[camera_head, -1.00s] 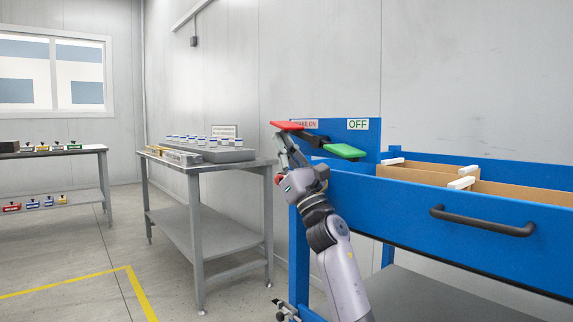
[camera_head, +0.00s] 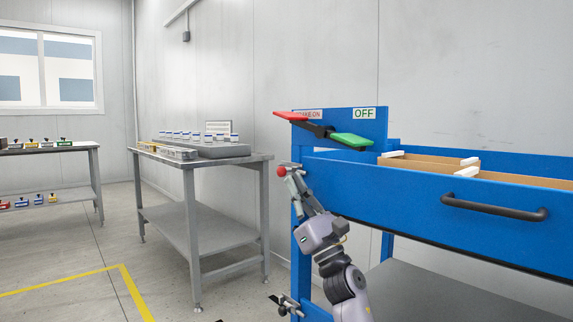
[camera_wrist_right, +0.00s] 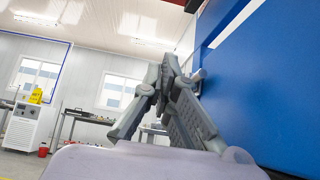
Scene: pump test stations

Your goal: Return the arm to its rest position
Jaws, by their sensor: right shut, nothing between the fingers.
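My right gripper (camera_head: 297,184) is shut and empty, pointing up beside the left post of the blue cart (camera_head: 400,205). It is below the red pedal (camera_head: 290,116) and apart from it. In the right wrist view the closed fingers of the gripper (camera_wrist_right: 168,66) meet near the middle, close to the blue cart wall (camera_wrist_right: 265,90). The red pedal and the green pedal (camera_head: 352,140) form one rocker, with the red end higher, by the brake ON and OFF labels. My left gripper is out of view.
A red knob (camera_head: 281,171) sticks out at the cart's left post, close to my right fingers. A dark handle (camera_head: 495,208) juts from the cart's front. A grey table (camera_head: 205,168) with white-and-blue containers stands to the left. Floor between them is open.

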